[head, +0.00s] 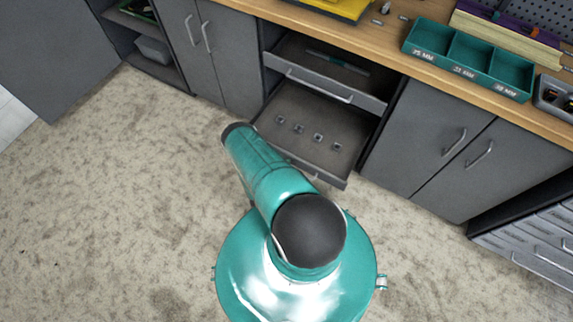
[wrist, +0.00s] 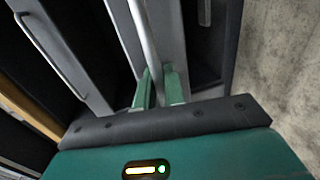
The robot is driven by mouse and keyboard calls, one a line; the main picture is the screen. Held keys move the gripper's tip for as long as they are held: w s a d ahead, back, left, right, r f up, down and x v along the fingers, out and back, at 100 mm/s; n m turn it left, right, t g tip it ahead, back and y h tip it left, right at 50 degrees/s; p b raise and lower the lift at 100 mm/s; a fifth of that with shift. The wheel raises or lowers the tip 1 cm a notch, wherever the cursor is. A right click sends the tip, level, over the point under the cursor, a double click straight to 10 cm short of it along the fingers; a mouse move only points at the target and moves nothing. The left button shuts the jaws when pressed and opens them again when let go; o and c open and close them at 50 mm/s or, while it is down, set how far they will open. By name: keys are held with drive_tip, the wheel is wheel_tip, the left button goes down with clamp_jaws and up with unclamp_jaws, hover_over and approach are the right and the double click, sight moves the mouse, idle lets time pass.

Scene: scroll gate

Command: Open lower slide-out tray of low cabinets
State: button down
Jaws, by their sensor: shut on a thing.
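The lower slide-out tray (head: 338,148) of the low cabinets is out from the cabinet in the head view, with several small square pieces on its floor. Its front edge is partly hidden by my arm. In the wrist view my gripper (wrist: 159,88) has its green fingers on either side of a pale handle bar (wrist: 146,38), shut on it. The bar runs along the grey tray front (wrist: 170,35). In the head view the gripper is hidden behind my arm.
The upper tray (head: 325,84) above also stands partly out, with a long thin item inside. Shut cabinet doors (head: 425,140) flank the trays. A teal three-part bin (head: 468,60) sits on the wooden worktop. The speckled floor (head: 110,190) is clear on the left.

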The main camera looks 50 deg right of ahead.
drive_tip(key=c, duration=1.6)
unclamp_jaws()
drive_tip(key=shift+a, duration=0.1)
drive_tip(key=v, duration=1.3)
drive_tip(key=shift+s+a+r, duration=0.1)
drive_tip(key=shift+a+r, duration=0.05)
drive_tip(key=shift+a, duration=0.2)
